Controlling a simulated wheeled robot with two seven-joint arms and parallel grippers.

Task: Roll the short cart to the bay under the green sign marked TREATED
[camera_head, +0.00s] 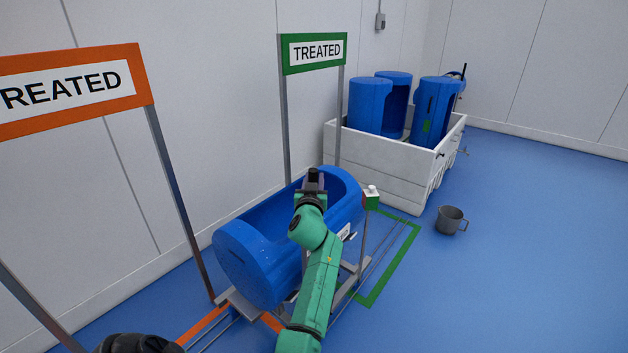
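The cart carries a blue trough-shaped tub (254,262) lying on its side on a low grey frame (243,304). It stands between the orange-marked bay and the green-marked one, its far part by the green floor outline (405,247). The green sign marked TREATED (315,53) stands on two grey posts behind it. My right gripper (313,178), on the green arm, is over the tub's far half; its fingers are too small to read, and contact is unclear. A dark rounded part at the bottom left may be mine; no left fingers show.
An orange sign (70,88) ending in "REATED" stands at left, with orange floor lines (203,325) below. A white crate (385,167) holds several blue tubs at the back.

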